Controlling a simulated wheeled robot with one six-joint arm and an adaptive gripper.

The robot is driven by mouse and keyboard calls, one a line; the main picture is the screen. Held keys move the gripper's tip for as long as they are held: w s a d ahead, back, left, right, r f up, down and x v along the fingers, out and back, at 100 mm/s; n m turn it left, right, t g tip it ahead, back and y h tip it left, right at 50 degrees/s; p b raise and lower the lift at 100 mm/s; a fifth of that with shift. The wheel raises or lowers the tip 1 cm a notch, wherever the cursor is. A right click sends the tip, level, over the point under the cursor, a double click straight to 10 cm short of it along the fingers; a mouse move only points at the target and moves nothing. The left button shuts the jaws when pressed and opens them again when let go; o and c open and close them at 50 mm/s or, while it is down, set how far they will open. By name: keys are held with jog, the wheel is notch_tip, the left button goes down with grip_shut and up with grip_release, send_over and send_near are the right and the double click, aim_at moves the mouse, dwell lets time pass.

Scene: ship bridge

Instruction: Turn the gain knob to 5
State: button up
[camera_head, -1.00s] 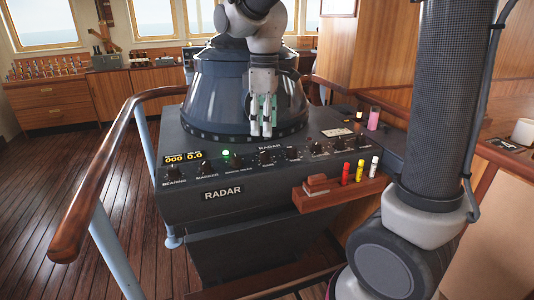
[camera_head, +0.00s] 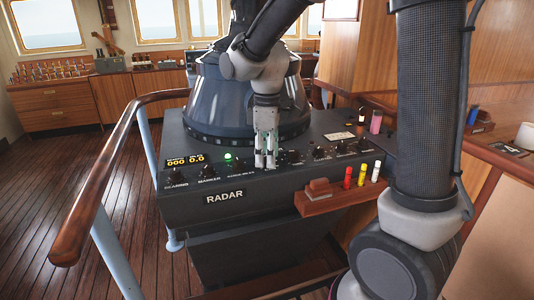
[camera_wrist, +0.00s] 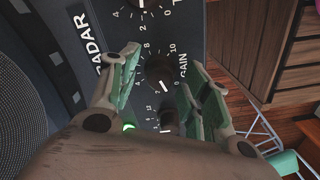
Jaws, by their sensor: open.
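The gain knob (camera_wrist: 160,72) is a black round knob with a white pointer line, beside the lettering GAIN in the wrist view. Its pointer line shows on the lower side of the knob in the picture; the number it meets is hard to read. My gripper (camera_wrist: 163,62) is open, with one finger on each side of the knob in the picture. I cannot tell whether the fingers touch it. In the head view my gripper (camera_head: 265,165) points down over the radar panel (camera_head: 290,185), and its fingers hide the gain knob there.
Neighbouring knobs (camera_wrist: 165,115) and (camera_wrist: 140,4) sit close on either side. A lit green lamp (camera_head: 228,157) is to the left. A wooden ledge (camera_head: 335,196) with several coloured markers juts from the panel front. The dark radar hood (camera_head: 215,110) stands behind.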

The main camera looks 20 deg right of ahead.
grip_shut()
jog(key=shift+m, duration=0.3)
jog(key=m, duration=0.4)
jog(key=shift+m, duration=0.3)
jog(key=m, duration=1)
jog(key=shift+m, duration=0.4)
jog(key=m, duration=0.5)
jog(key=shift+m, duration=0.3)
